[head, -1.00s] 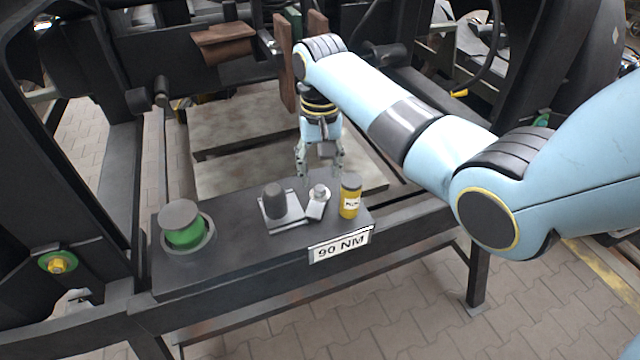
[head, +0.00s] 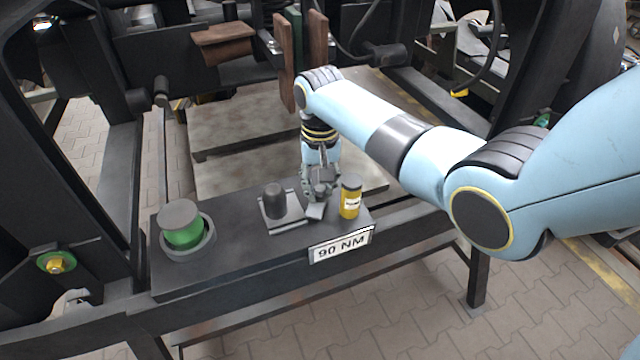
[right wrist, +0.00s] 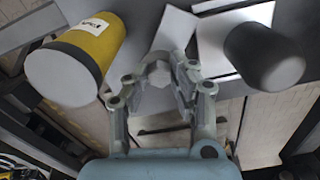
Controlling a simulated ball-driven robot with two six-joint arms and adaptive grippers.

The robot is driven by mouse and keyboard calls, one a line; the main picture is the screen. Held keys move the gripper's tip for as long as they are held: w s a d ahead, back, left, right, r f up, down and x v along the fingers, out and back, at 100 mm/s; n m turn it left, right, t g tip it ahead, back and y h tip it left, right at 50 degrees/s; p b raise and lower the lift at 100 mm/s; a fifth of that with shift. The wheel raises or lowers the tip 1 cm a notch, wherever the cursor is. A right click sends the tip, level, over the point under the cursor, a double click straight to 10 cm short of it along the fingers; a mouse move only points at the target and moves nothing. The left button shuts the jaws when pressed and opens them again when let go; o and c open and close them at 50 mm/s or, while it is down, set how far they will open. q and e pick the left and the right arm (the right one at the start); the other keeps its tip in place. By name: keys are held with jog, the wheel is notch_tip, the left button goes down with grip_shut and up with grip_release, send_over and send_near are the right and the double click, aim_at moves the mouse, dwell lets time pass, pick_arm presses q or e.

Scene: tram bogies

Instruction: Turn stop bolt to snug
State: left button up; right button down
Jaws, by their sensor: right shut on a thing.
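The stop bolt (right wrist: 157,75) has a light grey head beside a pale metal block (head: 316,211) on the dark bench plate. My right gripper (head: 321,194) comes down from above and is shut on the bolt head. In the right wrist view its two fingers (right wrist: 155,85) stand on either side of the head. In the head view the fingers partly hide the bolt. A label reading 90 NM (head: 341,245) is on the plate's front edge. My left gripper is not in view.
A yellow cylinder with a dark cap (head: 350,198) stands close to the right of the gripper. A dark rubber-like post (head: 274,201) on a metal plate stands to its left. A green cylinder with a grey top (head: 184,226) stands at the plate's left end. Dark frame beams surround the plate.

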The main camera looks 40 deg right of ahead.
jog(key=m+p, duration=0.2)
jog(key=p, duration=0.1)
jog(key=shift+r+m, duration=0.2)
jog(key=shift+m, duration=0.1)
jog(key=shift+m+p, duration=0.65)
jog(key=shift+m, duration=0.35)
jog(key=shift+f+m+p, duration=0.15)
jog(key=shift+m+p, duration=0.3)
jog(key=shift+m, duration=0.45)
